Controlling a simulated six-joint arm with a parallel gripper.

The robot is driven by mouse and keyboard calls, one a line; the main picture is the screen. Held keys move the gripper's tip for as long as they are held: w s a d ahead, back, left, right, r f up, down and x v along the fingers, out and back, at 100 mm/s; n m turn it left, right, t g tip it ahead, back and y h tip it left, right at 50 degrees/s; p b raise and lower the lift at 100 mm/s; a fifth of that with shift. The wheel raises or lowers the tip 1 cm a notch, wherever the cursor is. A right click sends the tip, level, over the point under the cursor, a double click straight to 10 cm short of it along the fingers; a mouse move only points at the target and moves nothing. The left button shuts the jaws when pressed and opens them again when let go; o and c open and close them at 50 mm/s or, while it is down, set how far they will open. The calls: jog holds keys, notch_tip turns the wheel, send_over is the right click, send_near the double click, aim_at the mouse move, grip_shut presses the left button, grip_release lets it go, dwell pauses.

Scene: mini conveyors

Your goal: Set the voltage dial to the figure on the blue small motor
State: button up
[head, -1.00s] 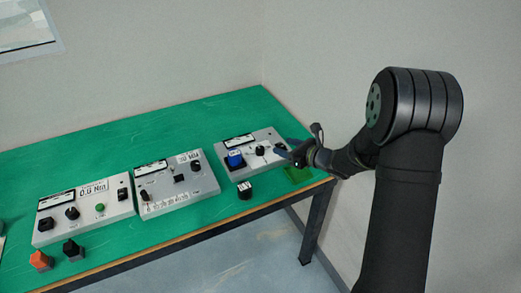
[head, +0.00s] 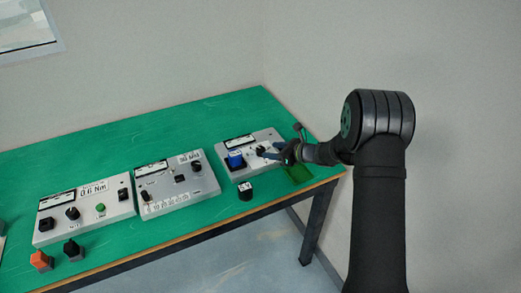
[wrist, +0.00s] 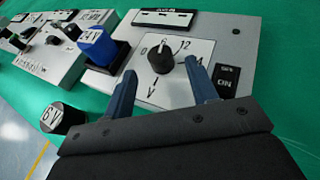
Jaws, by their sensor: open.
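The voltage dial (wrist: 162,59) is a black knob on a white scale plate with 0, 6, 12 and V readable. Its white mark points up, near the 6. The blue small motor (wrist: 97,47) sits in a black holder left of the dial; its top label seems to read 24 V, but the first digit is unclear. It also shows in the head view (head: 235,159). My gripper (wrist: 161,70) is open, with one blue finger on each side of the dial's near side; contact cannot be told. In the head view my gripper (head: 271,153) is over the right-hand box.
A black motor marked 6 V (wrist: 61,119) stands on the green table left of my gripper. An ON rocker switch (wrist: 227,81) is right of the dial. Two other grey boxes (head: 178,187) (head: 87,211) stand to the left, with orange and black pieces in front.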

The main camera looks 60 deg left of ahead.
aim_at(262, 149)
jog(key=x, duration=0.6)
jog(key=shift+s+a+f, duration=0.15)
jog(key=shift+s, duration=0.05)
jog(key=c, duration=1)
